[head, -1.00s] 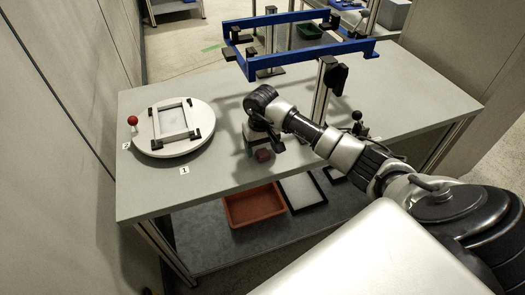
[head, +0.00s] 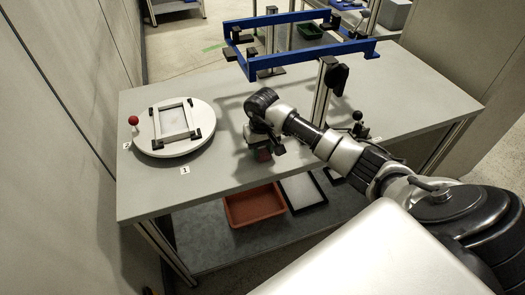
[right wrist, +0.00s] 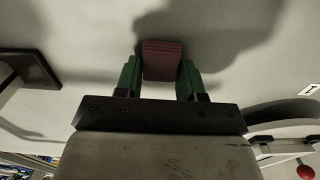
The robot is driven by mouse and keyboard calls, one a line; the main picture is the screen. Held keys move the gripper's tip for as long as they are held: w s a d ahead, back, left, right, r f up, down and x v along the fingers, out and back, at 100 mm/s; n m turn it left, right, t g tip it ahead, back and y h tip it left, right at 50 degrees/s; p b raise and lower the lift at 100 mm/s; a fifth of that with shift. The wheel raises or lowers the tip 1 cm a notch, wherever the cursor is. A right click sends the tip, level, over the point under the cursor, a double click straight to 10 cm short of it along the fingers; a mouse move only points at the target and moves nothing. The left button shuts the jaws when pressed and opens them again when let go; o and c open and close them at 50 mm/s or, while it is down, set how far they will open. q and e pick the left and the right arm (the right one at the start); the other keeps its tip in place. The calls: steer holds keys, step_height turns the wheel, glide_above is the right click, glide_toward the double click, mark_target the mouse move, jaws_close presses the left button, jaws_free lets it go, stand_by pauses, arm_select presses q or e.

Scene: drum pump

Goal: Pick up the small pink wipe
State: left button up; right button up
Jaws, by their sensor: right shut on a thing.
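The small pink wipe (right wrist: 162,60) shows in the right wrist view as a dark reddish-pink folded block between my right gripper's green fingers (right wrist: 161,78). The fingers press on its two sides and it sticks out past their tips. In the head view the wipe (head: 264,155) is a small dark red patch at the end of my right gripper (head: 258,147), over the front middle of the table. I cannot tell whether it touches the tabletop. My left gripper is not in view.
A white round turntable (head: 157,143) with a frame and a red knob (head: 133,120) stands left on the grey table (head: 225,181). A blue raised frame (head: 345,48) on posts stands behind my right arm. An orange tray (head: 236,208) is on the lower shelf.

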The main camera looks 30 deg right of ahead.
mark_target(262, 149)
steer(key=shift+r, duration=0.45)
step_height(262, 149, up, 3)
steer(key=shift+w+d+f+b, duration=0.1)
steer(key=shift+f+b, duration=0.1)
steer(key=shift+b, duration=0.45)
steer(key=s+d+r+b, duration=0.2)
steer(key=s+d+r, duration=0.5)
steer(key=s, duration=0.2)
steer(key=shift+d+r+b, duration=0.2)
steer(key=shift+r+b, duration=0.05)
steer(key=shift+b, duration=0.15)
